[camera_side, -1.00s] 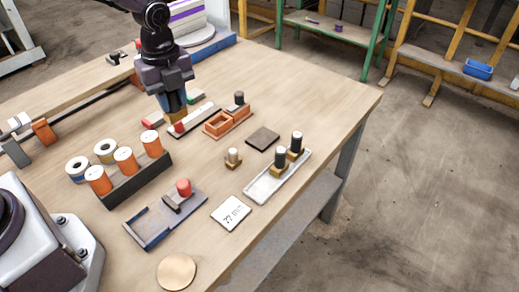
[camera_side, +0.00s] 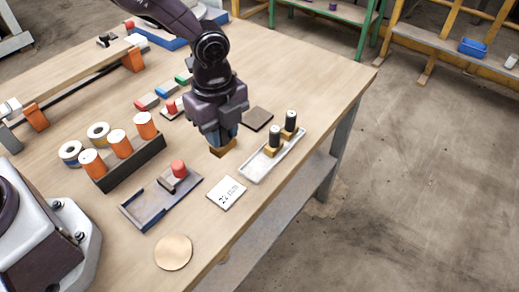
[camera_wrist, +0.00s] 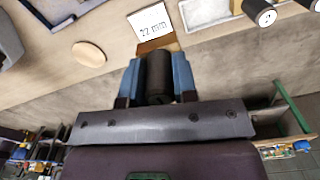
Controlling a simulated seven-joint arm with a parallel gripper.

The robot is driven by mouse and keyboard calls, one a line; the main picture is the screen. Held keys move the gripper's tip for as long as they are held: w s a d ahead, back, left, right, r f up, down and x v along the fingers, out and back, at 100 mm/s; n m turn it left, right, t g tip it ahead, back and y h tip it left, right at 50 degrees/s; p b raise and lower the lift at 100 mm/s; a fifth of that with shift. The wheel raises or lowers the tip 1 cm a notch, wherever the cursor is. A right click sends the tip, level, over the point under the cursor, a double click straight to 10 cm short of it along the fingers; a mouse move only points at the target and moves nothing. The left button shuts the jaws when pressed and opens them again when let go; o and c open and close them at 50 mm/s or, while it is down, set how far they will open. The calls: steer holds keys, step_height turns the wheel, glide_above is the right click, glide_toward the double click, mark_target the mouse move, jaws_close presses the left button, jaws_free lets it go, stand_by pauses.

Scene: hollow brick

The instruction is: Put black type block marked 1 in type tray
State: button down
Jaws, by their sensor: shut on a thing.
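My gripper (camera_side: 222,138) is shut on a type block with a dark cylindrical handle (camera_wrist: 158,75) and a brown base (camera_wrist: 158,43). The blue fingers clasp the handle from both sides. The brown base also shows below the gripper in the side view (camera_side: 222,150), low over the table; I cannot tell if it touches. Its number is hidden. The white type tray (camera_side: 254,172) lies to the right of my gripper. Two black-handled blocks (camera_side: 273,140) (camera_side: 290,124) stand upright in its far part, and its near end is bare. The tray's edge area also shows in the wrist view (camera_wrist: 205,12).
A dark square plate (camera_side: 257,118) lies behind the tray. A tray with a red-topped piece (camera_side: 179,168) and a rack of orange-sided rolls (camera_side: 130,162) are to the left. A round disc (camera_side: 173,253) lies in front.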

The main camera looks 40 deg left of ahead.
steer(key=w+d+f, duration=0.1)
steer(key=w+f, duration=0.3)
steer(key=w+d+f, duration=0.1)
steer(key=w+f, duration=0.1)
steer(key=shift+w+d+f, duration=0.15)
steer(key=shift+d+f, duration=0.05)
steer(key=shift+d, duration=0.15)
steer(key=shift+w+f, duration=0.2)
steer(key=shift+f, duration=1.6)
steer(key=shift+f, duration=0.1)
steer(key=c, duration=0.9)
jaws_free()
